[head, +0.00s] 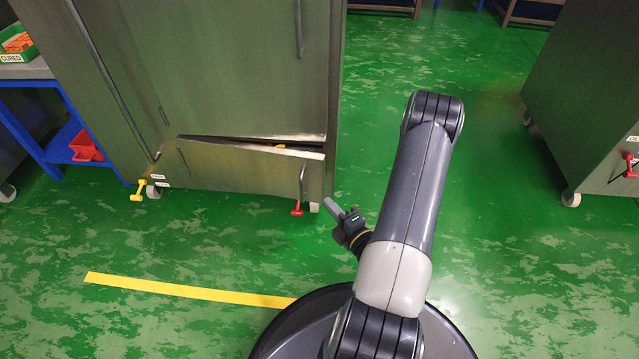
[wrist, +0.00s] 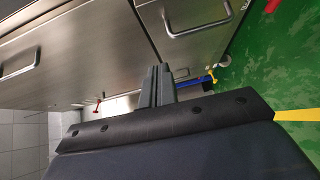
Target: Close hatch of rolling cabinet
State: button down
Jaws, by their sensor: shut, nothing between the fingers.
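The grey metal rolling cabinet (head: 235,65) stands left of centre in the head view. Its low hatch (head: 240,168) is slightly ajar. A dark wedge-shaped gap above it widens to the right, with something yellow-orange inside. The hatch handle (head: 303,181) is upright near its right edge. My gripper (head: 331,206) is low, just right of the cabinet's lower right corner, apart from the handle. In the wrist view my gripper (wrist: 155,72) is shut and empty. Two metal panels show there, with a handle (wrist: 18,62) and another handle (wrist: 198,22); I cannot tell surely which belongs to the hatch.
Red (head: 297,208) and yellow (head: 140,189) caster levers stick out at the cabinet's base. A blue workbench (head: 40,130) with a red bin (head: 86,147) stands left. Another cabinet (head: 590,90) stands right. Yellow tape (head: 185,290) crosses the green floor, which is otherwise clear in front.

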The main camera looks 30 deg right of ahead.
jog(key=b, duration=0.2)
send_near(308, 162)
jog(key=w+a, duration=0.2)
jog(key=a, duration=0.1)
jog(key=w, duration=0.1)
jog(key=w+d, duration=0.1)
jog(key=w+d+b, duration=0.1)
jog(key=shift+f, duration=0.25)
jog(key=shift+w+d+r, duration=0.1)
jog(key=shift+w+d, duration=0.15)
jog(key=shift+w, duration=0.15)
